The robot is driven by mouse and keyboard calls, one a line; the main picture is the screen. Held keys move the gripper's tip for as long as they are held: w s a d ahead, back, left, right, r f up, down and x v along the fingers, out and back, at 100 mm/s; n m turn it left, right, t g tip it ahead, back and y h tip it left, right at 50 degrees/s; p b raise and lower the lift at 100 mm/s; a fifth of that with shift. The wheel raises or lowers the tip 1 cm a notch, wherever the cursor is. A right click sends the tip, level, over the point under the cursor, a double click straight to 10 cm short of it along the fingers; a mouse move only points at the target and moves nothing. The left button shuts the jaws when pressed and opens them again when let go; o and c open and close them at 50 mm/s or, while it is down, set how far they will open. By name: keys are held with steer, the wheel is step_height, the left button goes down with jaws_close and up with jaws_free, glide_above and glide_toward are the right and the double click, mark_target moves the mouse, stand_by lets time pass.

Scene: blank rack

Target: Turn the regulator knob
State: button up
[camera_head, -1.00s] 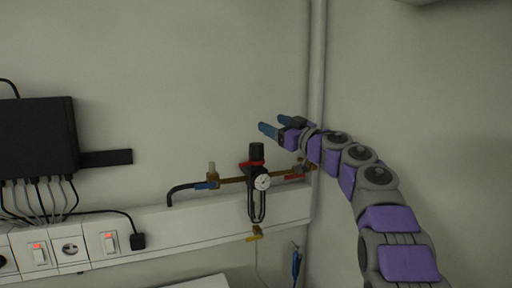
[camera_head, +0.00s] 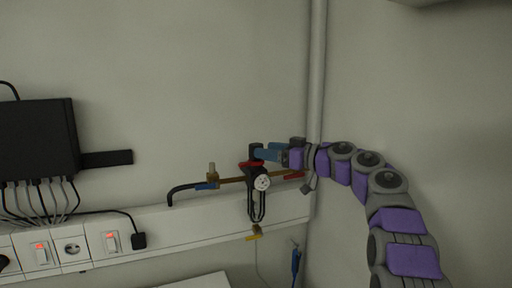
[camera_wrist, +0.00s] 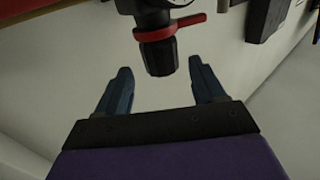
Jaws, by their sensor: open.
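The regulator (camera_head: 257,190) is mounted on a brass pipe along the wall, with a white round gauge (camera_head: 262,182) on its front. Its black knob (camera_head: 256,150) points up above a red ring (camera_head: 251,165). In the wrist view the knob (camera_wrist: 160,57) sits just ahead of the fingertips, between their lines, with the red ring (camera_wrist: 170,28) behind it. My gripper (camera_head: 258,150) is open at knob height; its blue fingers partly overlap the knob in the head view. In the wrist view the fingers (camera_wrist: 160,78) are spread on either side, with no visible contact.
A vertical grey pipe (camera_head: 316,80) runs down the wall corner behind my arm. A brass valve with a blue handle (camera_head: 207,186) is left of the regulator. A white trunking (camera_head: 190,230) runs below. A black box (camera_head: 37,138) with cables hangs at the left.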

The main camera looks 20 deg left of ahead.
steer(key=shift+p+x, duration=0.85)
steer(key=shift+x, duration=1.65)
steer(key=shift+r, duration=0.1)
steer(key=c, duration=0.9)
steer(key=shift+c, duration=0.2)
steer(key=shift+f+m+t+h, duration=0.25)
steer(key=shift+m+t+h, duration=0.15)
steer(key=shift+m+t, duration=0.5)
